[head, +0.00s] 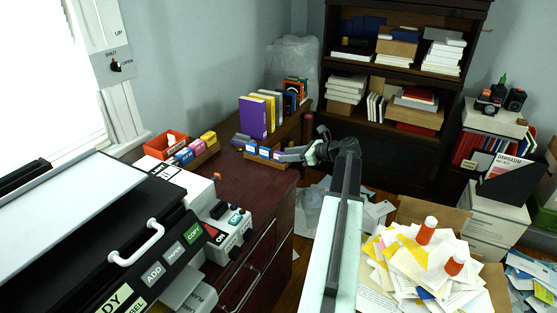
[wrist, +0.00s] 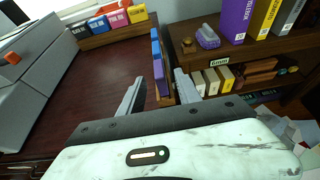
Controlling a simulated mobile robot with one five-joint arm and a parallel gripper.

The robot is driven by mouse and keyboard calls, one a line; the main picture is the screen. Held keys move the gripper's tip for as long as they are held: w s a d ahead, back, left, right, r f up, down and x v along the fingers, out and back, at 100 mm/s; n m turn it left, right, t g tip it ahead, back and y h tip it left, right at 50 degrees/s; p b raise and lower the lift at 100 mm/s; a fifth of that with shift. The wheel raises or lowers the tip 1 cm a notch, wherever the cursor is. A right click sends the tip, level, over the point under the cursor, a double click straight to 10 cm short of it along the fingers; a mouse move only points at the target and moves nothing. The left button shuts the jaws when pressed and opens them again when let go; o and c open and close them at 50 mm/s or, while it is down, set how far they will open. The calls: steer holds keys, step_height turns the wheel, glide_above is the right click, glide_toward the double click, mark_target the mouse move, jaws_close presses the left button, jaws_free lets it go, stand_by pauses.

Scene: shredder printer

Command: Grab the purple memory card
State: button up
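My gripper (wrist: 160,82) is open. In the wrist view its two fingers lie on either side of a narrow rack (wrist: 172,98) of upright cards at the edge of the dark red desk. Blue cards (wrist: 156,48) stand in the rack, and a purple face (wrist: 164,101) shows at its near end, between the fingers; I cannot tell whether the fingers touch it. In the head view my gripper (head: 281,155) is at the right end of this rack, whose blue cards (head: 264,152) show. A small purple object (wrist: 207,37) sits apart on the shelf beyond.
A second rack (head: 205,155) with pink, blue and yellow cards stands on the desk (head: 245,178) beside an orange box (head: 166,145). Purple, yellow and grey binders (head: 253,118) stand behind. A large machine (head: 110,240) fills the left. The desk's middle is clear.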

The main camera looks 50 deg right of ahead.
mark_target(279, 152)
steer(key=b+x, duration=0.1)
steer(key=x, duration=0.3)
steer(key=shift+w+f+b, duration=0.3)
steer(key=shift+b, duration=0.05)
jaws_close()
steer(key=shift+r+p, duration=0.5)
step_height(279, 152, up, 3)
steer(key=p, duration=0.3)
steer(key=shift+r, duration=0.2)
steer(key=s+a+p, duration=0.1)
steer(key=s+a, duration=0.3)
steer(key=s, duration=1.1)
steer(key=shift+s+a+r, duration=0.2)
steer(key=shift+s+r, duration=0.05)
steer(key=shift+r, duration=0.1)
